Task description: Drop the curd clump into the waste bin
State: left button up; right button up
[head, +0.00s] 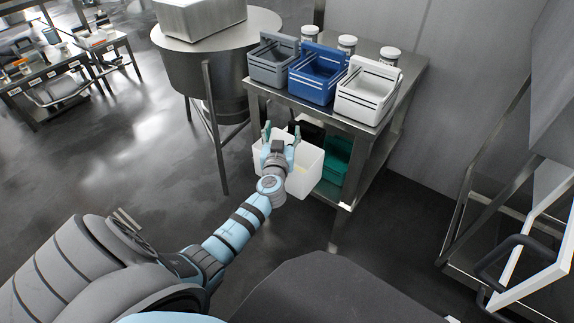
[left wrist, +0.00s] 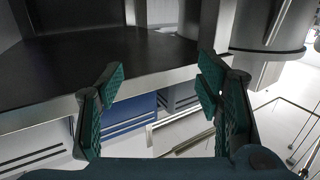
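My left gripper (head: 281,133) is over the near side of a white open bin (head: 308,172) at the cart's lower level. In the left wrist view its two green-padded fingers (left wrist: 163,100) are spread wide with nothing between them. No other curd clump shows. My right gripper is not in view.
The steel cart (head: 412,72) carries a grey bin (head: 269,68), a blue bin (head: 312,88), a white slotted bin (head: 362,104) and several jars behind. A green bin (head: 334,160) sits on its lower shelf. A round steel vat (head: 222,50) stands left.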

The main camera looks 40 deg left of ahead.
pick_arm(q)
jog(key=v, duration=1.2)
